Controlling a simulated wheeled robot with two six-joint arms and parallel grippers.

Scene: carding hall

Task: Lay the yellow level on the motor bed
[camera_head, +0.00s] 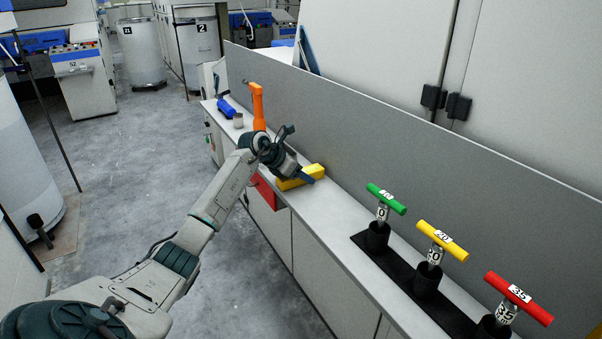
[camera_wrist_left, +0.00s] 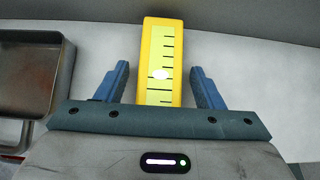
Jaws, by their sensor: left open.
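The yellow level (camera_head: 314,169) lies on the long narrow counter, close to the grey back panel. In the left wrist view the level (camera_wrist_left: 161,50) shows its pale green face with dark marks and points away from me. My left gripper (camera_head: 301,176) is at the level. In the wrist view the open blue fingers (camera_wrist_left: 160,85) stand on either side of the level, with a gap on each side. My right gripper is not in view. I cannot make out which thing is the motor bed.
The counter (camera_head: 330,212) carries an orange upright tool (camera_head: 257,105), a blue item (camera_head: 226,107) and a small cup (camera_head: 238,121) farther back. Green (camera_head: 386,199), yellow (camera_head: 442,241) and red (camera_head: 518,298) T-handles stand nearer. A metal tray (camera_wrist_left: 66,85) is left of the fingers.

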